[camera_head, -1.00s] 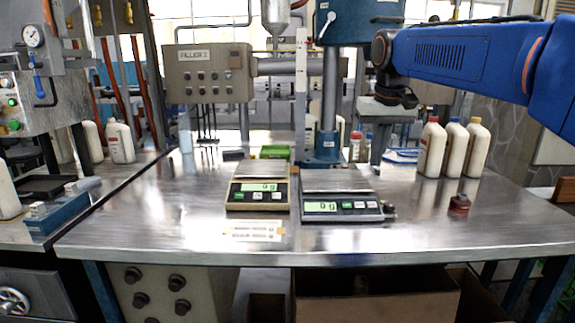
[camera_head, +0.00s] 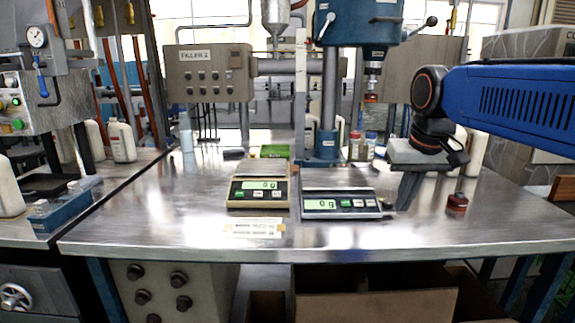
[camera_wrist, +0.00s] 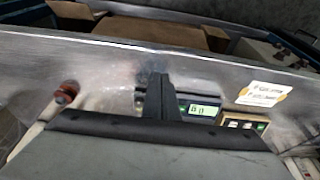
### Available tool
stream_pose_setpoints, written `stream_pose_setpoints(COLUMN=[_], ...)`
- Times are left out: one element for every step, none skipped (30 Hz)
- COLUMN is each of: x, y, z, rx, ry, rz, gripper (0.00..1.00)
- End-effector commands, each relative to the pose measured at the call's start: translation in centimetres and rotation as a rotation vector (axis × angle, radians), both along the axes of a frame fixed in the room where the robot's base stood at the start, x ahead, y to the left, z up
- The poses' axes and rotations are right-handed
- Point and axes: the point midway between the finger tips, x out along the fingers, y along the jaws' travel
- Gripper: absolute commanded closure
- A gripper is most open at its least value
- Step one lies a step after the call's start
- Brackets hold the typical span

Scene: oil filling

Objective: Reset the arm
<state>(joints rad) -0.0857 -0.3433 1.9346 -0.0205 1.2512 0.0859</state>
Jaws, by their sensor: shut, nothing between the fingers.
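My gripper (camera_head: 404,203) hangs below the blue arm at the right of the head view, over the steel table (camera_head: 330,243). Its fingers are together with nothing between them. In the wrist view the dark closed fingers (camera_wrist: 161,95) stand in front of a scale display. The fingertips are to the right of the dark scale (camera_head: 345,204); whether they touch the table cannot be told. A small red-brown piece (camera_head: 457,203) lies on the table to the right of the fingers, and it also shows in the wrist view (camera_wrist: 67,92).
A beige scale (camera_head: 258,192) stands left of the dark scale. White bottles (camera_head: 475,150) are partly hidden behind my arm. A blue drill press (camera_head: 328,143) stands at the back. A paper label (camera_head: 253,228) lies in front. The front right of the table is clear.

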Motion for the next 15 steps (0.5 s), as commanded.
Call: stream_pose_setpoints(x=[-1.9,-2.8,-4.0,-4.9,-5.8,-6.9,-7.8,-8.7,-9.9,-10.7,-11.6,-12.7,-13.5,-14.3,-15.2], y=[-0.4,-0.6,-0.8,-1.0,-1.2,-1.4,-1.6,-1.7,-1.9,-2.0,-2.1,-2.3,-2.4,-2.5,-2.6], z=[-1.1,-1.8,-2.8,-3.5,-4.2,-5.3,-6.0,-6.8,-8.0,-8.8,-9.7,-10.8,-11.7,-12.6,-13.7], rx=[0.000,0.000,0.000,0.000,0.000,0.000,0.000,0.000,-0.001,-0.001,-0.001,-0.001,-0.002,-0.003,-0.003], ry=[-0.009,-0.014,-0.020,-0.027,-0.031,-0.038,-0.044,-0.048,-0.056,-0.060,-0.066,-0.072,-0.077,-0.082,-0.087], rz=[-0.001,-0.001,-0.001,-0.001,-0.001,-0.001,-0.001,0.000,-0.001,-0.001,-0.001,-0.002,-0.001,-0.001,-0.002], gripper=[1.00,1.00,1.00,1.00,1.00,1.00,1.00,1.00,1.00,1.00,1.00,1.00,1.00,1.00,1.00])
